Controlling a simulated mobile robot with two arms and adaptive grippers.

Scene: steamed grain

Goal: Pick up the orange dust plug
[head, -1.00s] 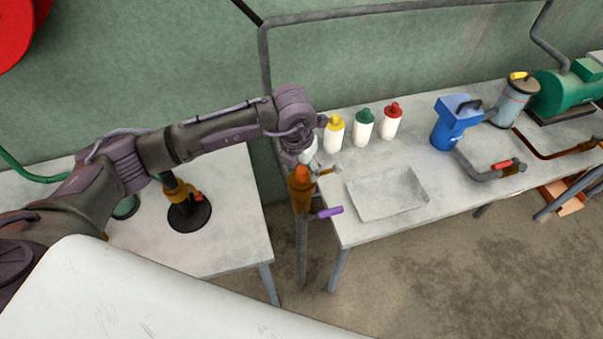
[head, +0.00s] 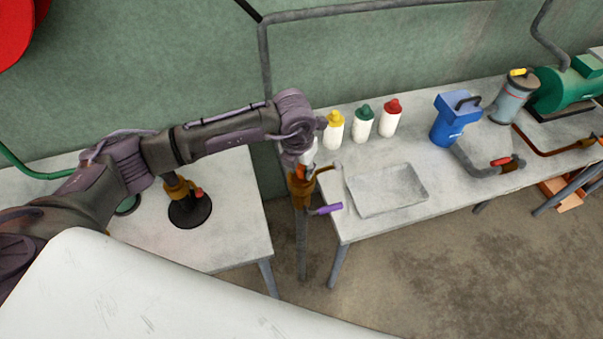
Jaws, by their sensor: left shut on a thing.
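The orange dust plug (head: 300,172) sits at the top of a brass fitting (head: 301,188) on an upright grey pipe, in the gap between the two tables. My left gripper (head: 302,165) comes down over the plug from above and is shut on it. The fingers and wrist hide much of the plug. I cannot tell whether the plug is still seated in the fitting. My right gripper is not in view.
A purple-handled valve lever (head: 327,209) sticks out right of the fitting. A shallow grey tray (head: 387,190) lies on the right table, with yellow-, green- and red-capped bottles (head: 361,124) behind it. A black-based stand (head: 190,210) is on the left table.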

